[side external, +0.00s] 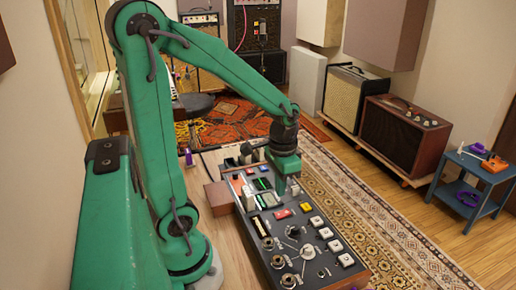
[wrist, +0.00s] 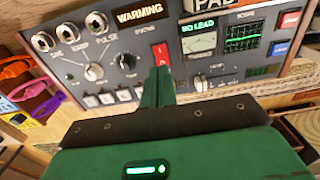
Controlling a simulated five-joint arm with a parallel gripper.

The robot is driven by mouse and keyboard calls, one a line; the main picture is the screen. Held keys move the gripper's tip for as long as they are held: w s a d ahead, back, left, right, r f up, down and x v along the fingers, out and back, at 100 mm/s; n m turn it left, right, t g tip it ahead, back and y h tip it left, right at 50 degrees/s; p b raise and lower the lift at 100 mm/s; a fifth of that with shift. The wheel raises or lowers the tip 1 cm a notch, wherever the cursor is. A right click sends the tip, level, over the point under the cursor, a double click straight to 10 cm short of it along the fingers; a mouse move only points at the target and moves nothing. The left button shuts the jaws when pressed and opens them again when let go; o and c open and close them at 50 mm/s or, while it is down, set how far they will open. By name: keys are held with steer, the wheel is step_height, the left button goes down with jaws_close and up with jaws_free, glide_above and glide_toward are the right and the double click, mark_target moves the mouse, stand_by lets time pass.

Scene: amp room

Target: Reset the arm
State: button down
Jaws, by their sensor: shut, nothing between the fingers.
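My green arm reaches over a dark control console, and my gripper (side external: 281,187) points down just above its panel (side external: 308,243). In the wrist view the gripper's fingers (wrist: 158,84) are closed together with nothing between them. Their tips appear close to a red rocker switch (wrist: 161,53) on the panel; I cannot tell whether they touch it. Part of the panel is hidden behind the gripper.
A blue side table (side external: 468,178) stands at the right. A brown amplifier (side external: 403,132) and a tan-fronted one (side external: 350,95) sit along the right wall. Patterned rugs cover the floor.

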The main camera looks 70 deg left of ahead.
steer(key=shift+r, duration=0.1)
steer(key=s+d+r+t, duration=0.4)
steer(key=d+r, duration=0.3)
steer(key=r, duration=0.4)
steer(key=shift+s+r+t, duration=0.2)
steer(key=shift+r+t, duration=0.2)
steer(key=shift+t, duration=0.4)
